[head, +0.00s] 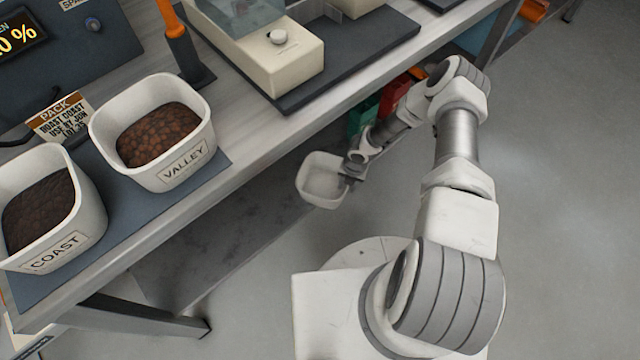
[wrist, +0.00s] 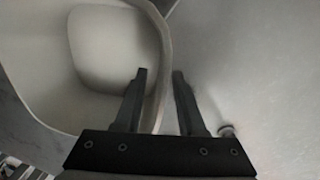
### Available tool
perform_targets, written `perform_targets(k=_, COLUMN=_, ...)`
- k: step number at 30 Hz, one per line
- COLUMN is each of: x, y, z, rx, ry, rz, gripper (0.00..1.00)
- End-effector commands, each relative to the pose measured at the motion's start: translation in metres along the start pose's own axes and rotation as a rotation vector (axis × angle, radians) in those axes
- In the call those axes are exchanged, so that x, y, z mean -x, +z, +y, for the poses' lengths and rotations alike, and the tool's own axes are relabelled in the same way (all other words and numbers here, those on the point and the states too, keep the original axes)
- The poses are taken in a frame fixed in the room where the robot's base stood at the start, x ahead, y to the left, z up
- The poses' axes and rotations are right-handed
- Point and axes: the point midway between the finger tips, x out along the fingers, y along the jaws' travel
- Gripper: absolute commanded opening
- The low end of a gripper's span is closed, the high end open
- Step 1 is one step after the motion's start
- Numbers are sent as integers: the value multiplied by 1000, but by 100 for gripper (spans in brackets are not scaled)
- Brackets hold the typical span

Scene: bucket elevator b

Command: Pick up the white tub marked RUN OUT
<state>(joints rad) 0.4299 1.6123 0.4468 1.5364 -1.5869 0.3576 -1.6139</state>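A white, empty tub (head: 321,181) is low beside the bench, at the end of my arm in the head view. No marking shows on its visible sides, so I cannot read RUN OUT. In the wrist view the tub (wrist: 115,50) fills the left side. My gripper (wrist: 160,75) straddles its wall, with the left finger inside and the right finger outside. A gap shows between the fingers and the wall, so the gripper is open. In the head view my gripper (head: 350,172) is at the tub's right side, its fingers mostly hidden.
Two white tubs of beans, marked VALLEY (head: 186,174) and COAST (head: 58,256), stand on the bench mat. A low grey shelf (head: 215,235) runs under the bench. Green (head: 362,115) and red (head: 395,95) containers are behind my arm. The floor at right is clear.

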Motion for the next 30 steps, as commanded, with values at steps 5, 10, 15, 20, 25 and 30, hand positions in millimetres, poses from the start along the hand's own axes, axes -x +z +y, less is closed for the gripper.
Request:
perform_targets(k=5, x=-4, y=1, z=-3, rx=0, ry=0, rz=-1, gripper=39)
perform_targets(k=10, x=-4, y=0, z=-2, rx=0, ry=0, rz=-1, gripper=32)
perform_targets(k=15, x=-4, y=0, z=-2, rx=0, ry=1, rz=-1, gripper=1)
perform_targets(k=20, x=-4, y=0, z=-2, rx=1, ry=0, rz=-1, gripper=0)
perform_targets(k=25, x=-4, y=0, z=-2, rx=1, ry=0, rz=-1, gripper=0)
perform_targets(k=30, x=-4, y=0, z=-2, rx=1, ry=0, rz=0, gripper=0)
